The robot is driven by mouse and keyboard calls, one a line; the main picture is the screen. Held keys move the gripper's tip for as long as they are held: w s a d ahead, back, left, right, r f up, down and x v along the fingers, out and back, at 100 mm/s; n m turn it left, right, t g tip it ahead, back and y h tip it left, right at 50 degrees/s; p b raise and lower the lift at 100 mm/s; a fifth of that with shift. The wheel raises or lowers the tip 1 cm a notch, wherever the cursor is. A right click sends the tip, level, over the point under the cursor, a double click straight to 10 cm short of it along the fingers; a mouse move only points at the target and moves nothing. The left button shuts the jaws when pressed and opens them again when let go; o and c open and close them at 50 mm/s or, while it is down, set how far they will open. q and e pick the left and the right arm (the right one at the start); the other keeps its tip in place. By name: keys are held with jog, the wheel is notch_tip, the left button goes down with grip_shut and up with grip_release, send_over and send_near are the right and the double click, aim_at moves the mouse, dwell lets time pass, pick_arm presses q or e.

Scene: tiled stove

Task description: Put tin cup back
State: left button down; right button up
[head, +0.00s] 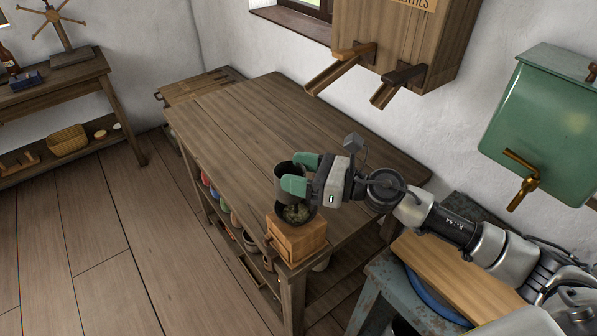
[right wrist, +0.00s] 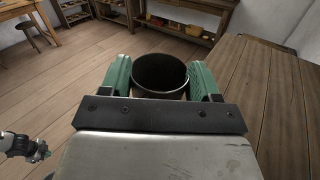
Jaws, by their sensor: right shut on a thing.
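My right gripper (head: 297,174) reaches over the near corner of the wooden table. Its green fingers are shut on the dark tin cup (head: 284,178). In the right wrist view the cup (right wrist: 160,73) sits upright between the two fingers, its round mouth facing up. In the head view the cup is just above and behind a small wooden box (head: 298,239) with a dark round bowl (head: 299,213) on top, holding greenish-brown stuff. I cannot tell whether cup and bowl touch.
The long wooden table (head: 245,115) is mostly bare, with several coloured vessels on the shelf below. A wall-mounted wooden dispenser (head: 400,40) with two spouts hangs above it. A green tank (head: 541,115) with a brass tap is at right. A board (head: 455,275) lies on the stand below.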

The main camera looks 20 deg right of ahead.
notch_tip(320, 180, up, 2)
jog(key=shift+r+p, duration=0.2)
jog(key=shift+p, duration=0.5)
jog(key=shift+f, duration=0.15)
